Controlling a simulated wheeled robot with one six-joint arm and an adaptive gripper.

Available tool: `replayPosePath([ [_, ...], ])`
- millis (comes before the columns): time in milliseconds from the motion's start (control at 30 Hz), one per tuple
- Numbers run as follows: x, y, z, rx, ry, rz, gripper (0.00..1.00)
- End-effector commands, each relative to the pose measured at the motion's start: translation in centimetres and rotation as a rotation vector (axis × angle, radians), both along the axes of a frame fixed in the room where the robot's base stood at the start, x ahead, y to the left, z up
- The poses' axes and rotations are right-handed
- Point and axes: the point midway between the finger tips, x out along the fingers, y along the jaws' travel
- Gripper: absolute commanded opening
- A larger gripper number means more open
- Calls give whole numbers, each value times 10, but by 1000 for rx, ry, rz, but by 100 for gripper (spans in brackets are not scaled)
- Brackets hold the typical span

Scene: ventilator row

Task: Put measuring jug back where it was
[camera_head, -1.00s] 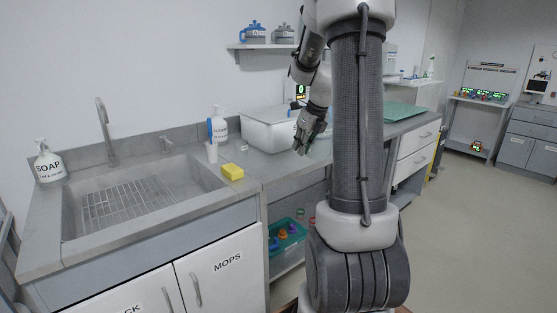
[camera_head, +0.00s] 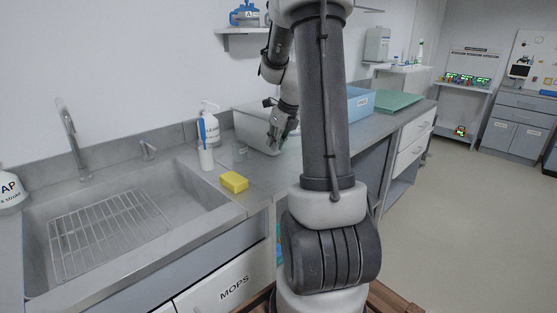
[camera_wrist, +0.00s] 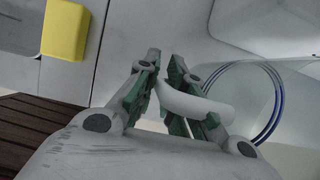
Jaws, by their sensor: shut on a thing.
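The measuring jug (camera_wrist: 238,88) is a clear vessel with blue rings and a pale curved handle (camera_wrist: 192,102), at the right of the wrist view. My gripper (camera_wrist: 166,64) has its green-padded fingers shut on the handle. In the head view my gripper (camera_head: 276,140) hangs in front of the pale bin at the back of the counter. The jug can hardly be made out there, being behind my gripper and arm. I cannot tell whether the jug touches the counter.
A yellow sponge (camera_head: 234,182) lies on the counter by the sink (camera_head: 110,240). A blue box (camera_head: 360,103) and green mat (camera_head: 397,102) are farther right.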

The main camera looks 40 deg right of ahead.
Motion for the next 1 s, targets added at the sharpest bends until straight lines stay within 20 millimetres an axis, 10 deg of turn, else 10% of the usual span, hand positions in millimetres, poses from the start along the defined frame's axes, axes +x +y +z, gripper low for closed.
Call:
replayPosePath([
  [467,0,0,-59,0,1,1,0],
  [800,0,0,-62,-1,0,1,0],
  [900,0,0,-62,-1,-1,1,27],
  [1000,0,0,-62,-1,0,1,32],
])
